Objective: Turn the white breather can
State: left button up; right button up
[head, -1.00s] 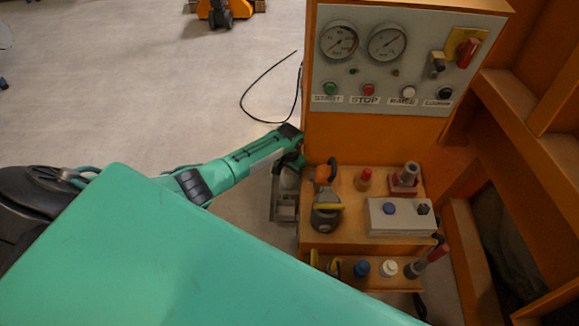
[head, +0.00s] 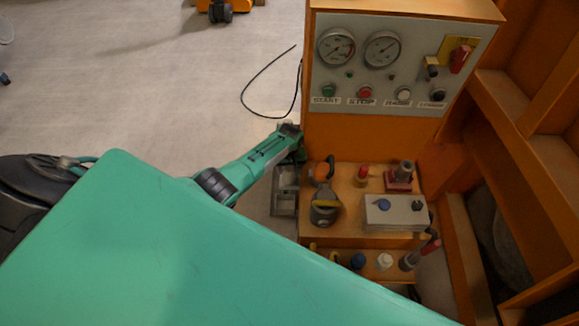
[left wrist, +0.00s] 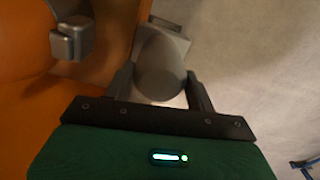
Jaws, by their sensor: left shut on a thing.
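The breather can (left wrist: 160,80) is a short, pale grey-looking cylinder in the dim left wrist view. It sits between the two fingers of my left gripper (left wrist: 159,88), which is shut on it. A grey block-like part lies behind the can. In the head view my left gripper (head: 297,153) is beside the left side of the orange cabinet (head: 375,130). My forearm and the cabinet edge largely hide the can there. My right gripper is not in view.
A grey bracket-like box (head: 285,190) is low on the cabinet's left side. Gauges and buttons fill the panel (head: 400,70). Open floor lies left.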

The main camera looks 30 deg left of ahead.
pick_arm(q)
jog(key=shift+w+r+n, duration=0.1)
jog(key=shift+n, duration=0.2)
jog(key=o, duration=1)
notch_tip(320, 180, up, 14)
jog(key=shift+f+p, duration=0.15)
jog(key=shift+p, duration=0.3)
dwell(0.3)
